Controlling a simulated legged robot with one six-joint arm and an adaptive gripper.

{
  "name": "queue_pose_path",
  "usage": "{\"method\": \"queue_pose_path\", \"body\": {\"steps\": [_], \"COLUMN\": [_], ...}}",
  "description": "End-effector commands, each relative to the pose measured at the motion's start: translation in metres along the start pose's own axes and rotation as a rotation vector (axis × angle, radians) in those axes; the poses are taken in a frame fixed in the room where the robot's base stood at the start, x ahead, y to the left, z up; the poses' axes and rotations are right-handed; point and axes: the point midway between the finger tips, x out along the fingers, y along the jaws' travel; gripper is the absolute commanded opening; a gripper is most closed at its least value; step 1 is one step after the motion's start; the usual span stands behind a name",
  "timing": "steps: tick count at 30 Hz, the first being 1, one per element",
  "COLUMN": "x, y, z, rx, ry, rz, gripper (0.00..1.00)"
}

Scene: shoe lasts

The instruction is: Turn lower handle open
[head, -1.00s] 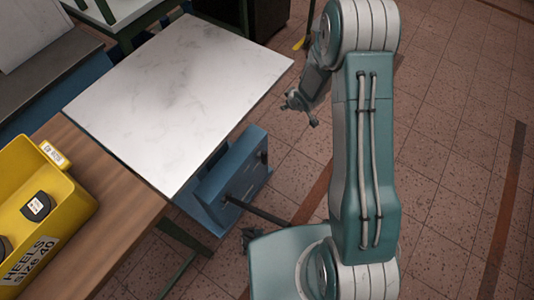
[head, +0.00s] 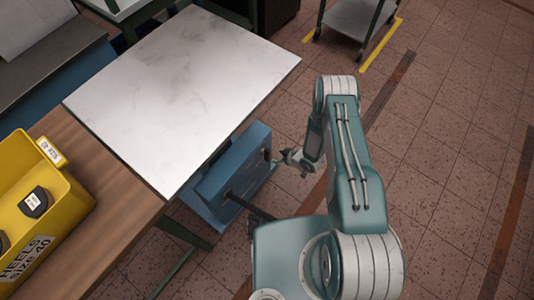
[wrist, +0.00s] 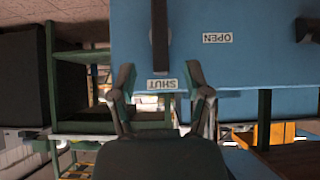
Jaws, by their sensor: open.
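A blue cabinet (head: 237,170) stands beneath the white-topped table, with dark fittings on its face. In the wrist view its blue face (wrist: 250,65) fills the upper right. A black bar handle (wrist: 159,38) runs vertically there, its end pointing to an upside-down SHUT label (wrist: 162,84). An upside-down OPEN label (wrist: 217,38) is to its right. Another dark fitting (wrist: 308,30) is cut off at the right edge. My gripper (head: 288,158) is beside the cabinet. In the wrist view its open fingers (wrist: 160,85) flank the SHUT label, apparently empty. I cannot tell which handle is lower.
The marble-like tabletop (head: 185,95) overhangs the cabinet. A wooden bench (head: 95,200) at left carries a yellow bin (head: 45,215) of heels. A grey trolley (head: 352,18) stands at the back. Tiled floor (head: 450,130) to the right is clear.

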Motion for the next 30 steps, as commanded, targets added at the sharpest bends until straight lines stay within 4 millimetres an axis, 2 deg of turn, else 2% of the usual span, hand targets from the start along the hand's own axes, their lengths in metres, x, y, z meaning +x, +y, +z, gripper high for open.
{"method": "queue_pose_path", "body": {"steps": [9,15,21,29,30], "x": [0.056,0.082,0.094,0.094,0.094], "y": [-0.001,0.0,0.0,0.0,0.0], "z": [0.0,0.0,0.0,0.0,0.0], "rx": [-0.003,-0.002,-0.001,0.0,0.0], "ry": [-0.001,-0.002,-0.002,-0.002,-0.002], "rz": [-0.001,-0.001,0.0,0.0,0.0], "gripper": [0.63,0.63,0.63,0.63,0.45]}}
